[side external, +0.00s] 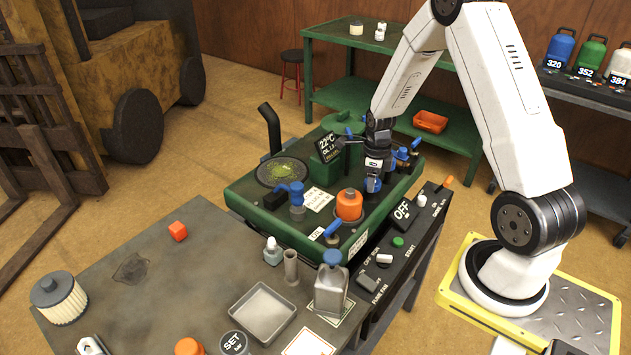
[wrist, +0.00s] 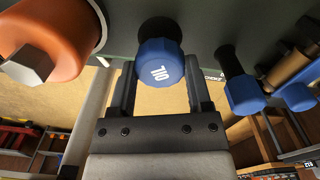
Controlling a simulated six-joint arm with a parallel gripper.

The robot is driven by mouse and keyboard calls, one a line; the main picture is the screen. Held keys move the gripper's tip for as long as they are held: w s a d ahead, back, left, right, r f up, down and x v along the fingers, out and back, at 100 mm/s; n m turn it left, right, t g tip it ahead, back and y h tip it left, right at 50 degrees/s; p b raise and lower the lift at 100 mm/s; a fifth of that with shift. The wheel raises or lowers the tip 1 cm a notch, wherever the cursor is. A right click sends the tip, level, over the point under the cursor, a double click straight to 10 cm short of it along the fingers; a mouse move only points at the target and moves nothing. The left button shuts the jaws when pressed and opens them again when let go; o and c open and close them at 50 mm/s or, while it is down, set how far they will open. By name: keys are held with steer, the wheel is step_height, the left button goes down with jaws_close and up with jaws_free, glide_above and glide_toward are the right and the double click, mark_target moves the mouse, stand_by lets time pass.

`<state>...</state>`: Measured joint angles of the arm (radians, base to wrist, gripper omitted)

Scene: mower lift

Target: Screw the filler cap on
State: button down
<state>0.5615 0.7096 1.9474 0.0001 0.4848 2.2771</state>
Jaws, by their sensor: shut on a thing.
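A blue faceted cap (wrist: 160,64) with white lettering, which reads 710 in the wrist view, sits between my fingers. My gripper (wrist: 163,84) is shut on it, one finger on each side. A dark round neck (wrist: 157,29) on the green machine shows directly beyond the cap, in line with it. I cannot tell how far the cap is seated. In the side view my gripper (side external: 374,174) points down over the right part of the green machine (side external: 259,225), and the blue cap (side external: 373,185) shows at its tip.
An orange cylinder with a metal hex top (side external: 348,205) stands close left of my gripper. Blue-handled fittings (side external: 402,154) stand close on the right. A control panel (side external: 402,235) runs along the machine's front. The grey bench holds a metal can (side external: 331,287) and a tray (side external: 263,312).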

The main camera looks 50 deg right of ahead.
steer(key=shift+m, duration=1.2)
jaws_free()
steer(key=shift+r, duration=0.1)
steer(key=shift+r, duration=3.95)
